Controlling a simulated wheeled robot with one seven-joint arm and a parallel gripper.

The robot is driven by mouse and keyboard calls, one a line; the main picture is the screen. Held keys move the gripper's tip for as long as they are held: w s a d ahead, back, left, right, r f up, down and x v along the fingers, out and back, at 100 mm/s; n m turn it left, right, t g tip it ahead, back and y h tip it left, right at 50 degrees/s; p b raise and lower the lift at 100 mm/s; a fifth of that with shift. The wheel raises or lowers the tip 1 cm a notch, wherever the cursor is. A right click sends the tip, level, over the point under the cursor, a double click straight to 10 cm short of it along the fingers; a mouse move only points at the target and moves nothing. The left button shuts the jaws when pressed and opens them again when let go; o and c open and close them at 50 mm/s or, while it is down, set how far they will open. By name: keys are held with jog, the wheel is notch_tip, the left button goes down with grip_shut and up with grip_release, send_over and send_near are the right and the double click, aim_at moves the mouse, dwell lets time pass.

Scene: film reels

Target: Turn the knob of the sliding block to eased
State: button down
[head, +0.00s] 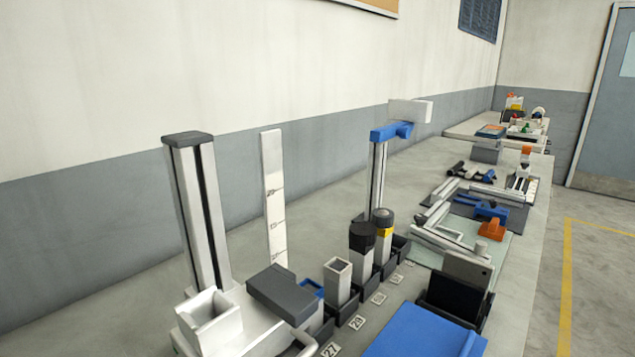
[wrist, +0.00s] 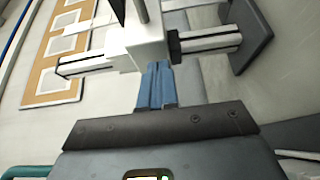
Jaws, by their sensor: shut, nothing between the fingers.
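In the wrist view my gripper (wrist: 157,66) is shut, its two blue fingers side by side with nothing between them. Just beyond the fingertips is a white block (wrist: 146,48) on a pale slotted column (wrist: 205,41), which seems to be the sliding block. I cannot tell whether the fingertips touch it. A grey rod (wrist: 140,10) and a dark piece stand out from the block at the top edge of the picture. No knob or eased mark can be made out. My gripper does not show in the head view.
A dark plate (wrist: 250,35) ends the column. In the head view a tall slotted post (head: 197,215) stands beside a white scale (head: 273,200). A thinner post carries a blue arm (head: 391,132). Bins, a blue panel (head: 425,334) and tools crowd the bench. The floor to the right is clear.

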jog(key=shift+r+p, duration=0.85)
jog(key=shift+p, duration=0.5)
jog(key=shift+r+p, duration=0.4)
jog(key=shift+p, duration=0.25)
dwell(0.3)
jog(key=shift+s+r, duration=0.1)
jog(key=s+a, duration=0.1)
jog(key=s, duration=0.1)
jog(key=s+a, duration=0.2)
jog(key=shift+s+a, duration=0.2)
jog(key=shift+s, duration=0.2)
dwell(0.4)
jog(key=shift+s, duration=0.1)
